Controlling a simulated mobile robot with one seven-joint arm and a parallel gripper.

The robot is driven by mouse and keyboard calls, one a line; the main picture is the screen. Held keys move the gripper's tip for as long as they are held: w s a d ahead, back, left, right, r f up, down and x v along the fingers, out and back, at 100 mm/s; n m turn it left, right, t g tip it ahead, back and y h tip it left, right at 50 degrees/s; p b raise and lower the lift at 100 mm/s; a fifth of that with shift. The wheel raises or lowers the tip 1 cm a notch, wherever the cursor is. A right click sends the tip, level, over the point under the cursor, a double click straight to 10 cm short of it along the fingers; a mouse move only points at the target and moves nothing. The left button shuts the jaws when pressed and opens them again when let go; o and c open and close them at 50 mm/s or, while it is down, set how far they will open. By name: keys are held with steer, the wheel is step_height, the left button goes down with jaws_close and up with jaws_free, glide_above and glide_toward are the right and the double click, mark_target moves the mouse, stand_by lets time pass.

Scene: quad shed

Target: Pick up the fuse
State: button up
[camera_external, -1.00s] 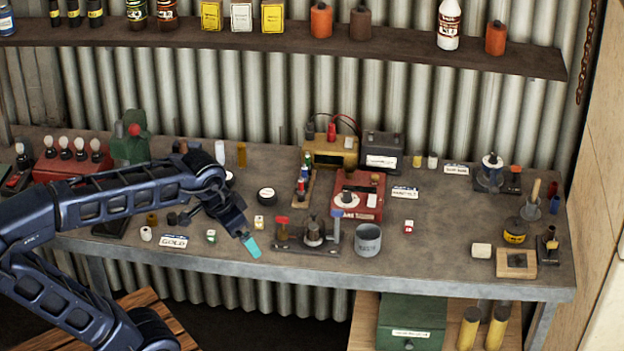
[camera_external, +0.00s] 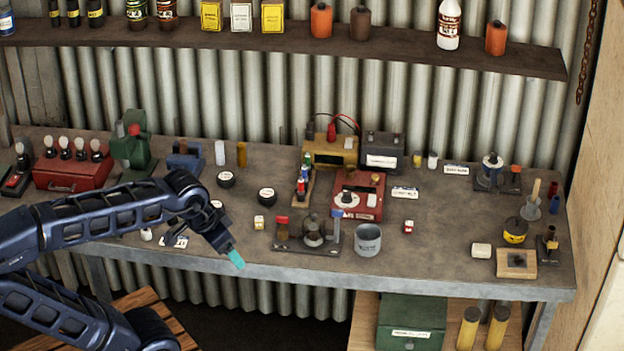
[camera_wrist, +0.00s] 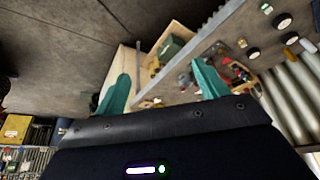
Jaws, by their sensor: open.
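My gripper (camera_external: 236,259) is at the bench's front edge, left of centre, with its teal fingertips pointing down. In the wrist view my gripper (camera_wrist: 165,70) has its two teal fingers wide apart, with no object held between them. I cannot tell which small part is the fuse. Small candidates include a white and yellow piece (camera_external: 259,222) right of my gripper, a red and white piece (camera_external: 408,227), a white cylinder (camera_external: 481,250), and a yellow (camera_external: 417,160) and a white one (camera_external: 432,160) at the back. My arm hides part of the bench's left side.
The grey bench (camera_external: 440,272) holds a switch stand (camera_external: 312,240), a grey cup (camera_external: 367,240), a red box (camera_external: 360,196) and black round tins (camera_external: 267,195). A wooden block (camera_external: 516,263) lies at right. A shelf (camera_external: 290,42) hangs above.

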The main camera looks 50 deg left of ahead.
steer(key=c, duration=0.5)
